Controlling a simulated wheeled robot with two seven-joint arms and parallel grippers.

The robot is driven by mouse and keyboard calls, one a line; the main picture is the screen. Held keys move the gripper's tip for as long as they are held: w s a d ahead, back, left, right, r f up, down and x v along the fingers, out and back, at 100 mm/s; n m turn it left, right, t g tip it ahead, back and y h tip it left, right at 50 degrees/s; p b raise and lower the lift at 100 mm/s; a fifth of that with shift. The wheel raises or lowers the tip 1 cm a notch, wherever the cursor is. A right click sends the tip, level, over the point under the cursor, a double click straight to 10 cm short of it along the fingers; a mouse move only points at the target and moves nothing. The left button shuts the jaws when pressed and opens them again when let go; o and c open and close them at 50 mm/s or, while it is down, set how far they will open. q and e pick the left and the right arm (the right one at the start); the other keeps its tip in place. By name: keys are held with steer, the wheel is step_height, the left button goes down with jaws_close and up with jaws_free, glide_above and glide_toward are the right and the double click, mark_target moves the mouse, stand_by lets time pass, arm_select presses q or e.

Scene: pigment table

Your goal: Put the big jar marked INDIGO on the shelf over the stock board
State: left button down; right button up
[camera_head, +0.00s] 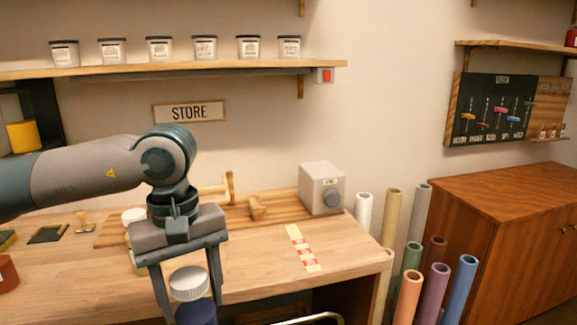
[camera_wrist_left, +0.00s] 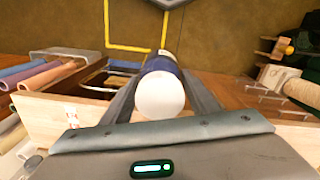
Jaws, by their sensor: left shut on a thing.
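My left gripper (camera_head: 188,292) points down in front of the table's front edge. It is shut on a big jar with a white lid (camera_head: 189,283) and a dark blue body (camera_head: 196,313). The jar also shows in the left wrist view (camera_wrist_left: 160,93), lid toward the camera, between the fingers. The stock board (camera_head: 490,108), dark with coloured marks, hangs on the right wall. The shelf (camera_head: 510,45) over it shows bare wood, with a red object (camera_head: 571,38) at its right end. My right gripper is not in view.
A long wall shelf (camera_head: 200,69) holds several white labelled jars above the STORE sign (camera_head: 189,111). A grey box with a knob (camera_head: 321,188) stands on the table (camera_head: 260,262). Several coloured rolls (camera_head: 433,290) stand between the table and the wooden cabinet (camera_head: 500,190).

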arm_select(q)
steer(key=w+a+f+m, duration=0.2)
steer(key=a, duration=0.1)
steer(key=w+a+f+m, duration=0.1)
steer(key=a, duration=0.1)
steer(key=shift+w+f, duration=0.25)
steer(key=shift+f, duration=0.25)
step_height(320, 180, down, 8)
steer(key=s+m, duration=0.2)
steer(key=m, duration=0.1)
steer(key=shift+r, duration=0.2)
stand_by(0.5)
steer(key=shift+s, duration=0.1)
stand_by(0.4)
steer(key=s+f, duration=0.4)
steer(key=f, duration=0.2)
steer(key=shift+s, duration=0.35)
